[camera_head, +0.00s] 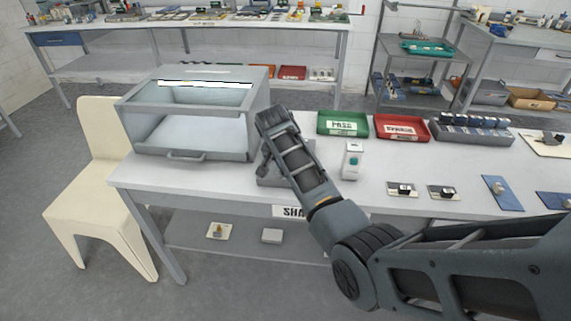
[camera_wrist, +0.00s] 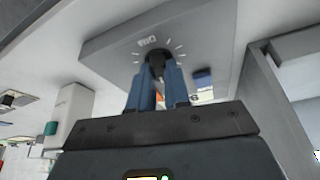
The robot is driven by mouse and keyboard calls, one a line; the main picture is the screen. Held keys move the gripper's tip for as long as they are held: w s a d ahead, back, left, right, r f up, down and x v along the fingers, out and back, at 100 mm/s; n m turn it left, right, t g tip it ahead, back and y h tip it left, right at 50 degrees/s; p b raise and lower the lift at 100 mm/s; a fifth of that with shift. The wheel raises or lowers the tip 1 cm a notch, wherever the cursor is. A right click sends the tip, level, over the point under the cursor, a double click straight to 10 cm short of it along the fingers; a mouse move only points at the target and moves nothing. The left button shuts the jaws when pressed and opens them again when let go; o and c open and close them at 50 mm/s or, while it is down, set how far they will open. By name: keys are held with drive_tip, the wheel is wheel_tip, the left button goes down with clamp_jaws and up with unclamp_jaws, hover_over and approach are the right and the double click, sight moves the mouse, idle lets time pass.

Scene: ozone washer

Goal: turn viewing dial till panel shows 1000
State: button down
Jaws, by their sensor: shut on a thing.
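The viewing dial (camera_wrist: 156,56) is a small black knob on a grey panel face (camera_wrist: 110,55) in the wrist view, with white tick marks around it and a small white marking too blurred to read. My gripper (camera_wrist: 158,72) has its two blue fingers closed on the dial from either side. In the head view, the grey control box (camera_head: 270,180) stands on the white table, partly hidden behind my arm, and the dial does not show. I cannot make out a panel reading in either view.
A grey glass-topped chamber (camera_head: 195,110) stands left of my arm. A small white device with a green button (camera_head: 352,160) stands to its right. Green (camera_head: 343,123) and red (camera_head: 402,128) trays lie behind. A cream chair (camera_head: 98,180) is at the table's left end.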

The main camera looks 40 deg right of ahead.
sight(282, 180)
drive_tip(key=c, duration=1.1)
unclamp_jaws()
drive_tip(key=shift+b+v, duration=0.4)
drive_tip(key=shift+v, duration=3.5)
